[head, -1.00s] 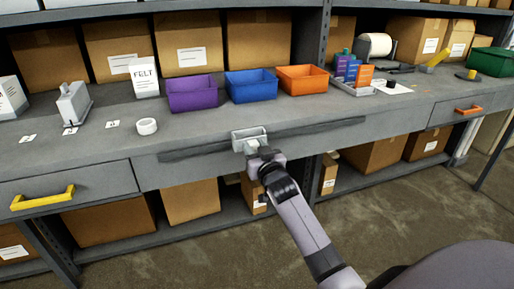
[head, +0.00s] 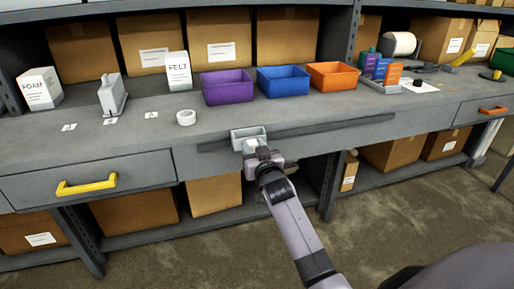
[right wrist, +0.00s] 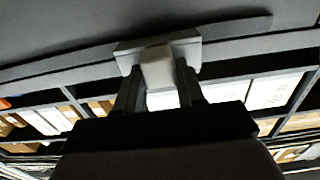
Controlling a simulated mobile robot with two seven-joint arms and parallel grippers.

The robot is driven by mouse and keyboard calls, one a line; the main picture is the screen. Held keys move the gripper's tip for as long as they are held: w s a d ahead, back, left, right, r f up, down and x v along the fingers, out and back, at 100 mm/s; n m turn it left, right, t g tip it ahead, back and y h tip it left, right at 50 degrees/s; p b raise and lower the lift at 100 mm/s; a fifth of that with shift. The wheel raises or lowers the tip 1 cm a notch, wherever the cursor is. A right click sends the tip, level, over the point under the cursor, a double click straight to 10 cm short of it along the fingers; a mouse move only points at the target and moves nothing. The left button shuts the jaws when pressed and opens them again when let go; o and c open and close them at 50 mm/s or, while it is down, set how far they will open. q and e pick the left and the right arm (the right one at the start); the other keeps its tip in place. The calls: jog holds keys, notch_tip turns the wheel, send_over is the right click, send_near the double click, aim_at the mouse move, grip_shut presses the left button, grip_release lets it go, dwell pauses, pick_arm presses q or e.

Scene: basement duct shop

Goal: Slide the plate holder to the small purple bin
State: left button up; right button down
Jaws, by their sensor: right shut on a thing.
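The plate holder (head: 246,133) is a light grey bracket with a pale grip block, on the dark rail (head: 325,129) along the bench's front edge. It stands below and slightly right of the small purple bin (head: 228,88), about level with the gap before the blue bin (head: 283,82). My right gripper (head: 254,150) is shut on the plate holder's block. The right wrist view shows the pale block (right wrist: 157,69) between the two fingers, with the bracket against the rail. My left gripper is out of view.
An orange bin (head: 333,76) stands right of the blue bin. A white tape roll (head: 186,118), labels and a felt box (head: 177,72) are on the bench to the left. A drawer with a yellow handle (head: 87,186) is below left. The rail left of the holder is clear.

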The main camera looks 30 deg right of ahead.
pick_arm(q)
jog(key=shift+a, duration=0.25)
pick_arm(e)
jog(key=shift+w+a+r, duration=0.1)
jog(key=shift+w+a, duration=0.05)
jog(key=shift+a, duration=0.4)
jog(key=c, duration=0.8)
grip_release()
jog(key=shift+o, duration=0.2)
jog(key=shift+d, duration=0.1)
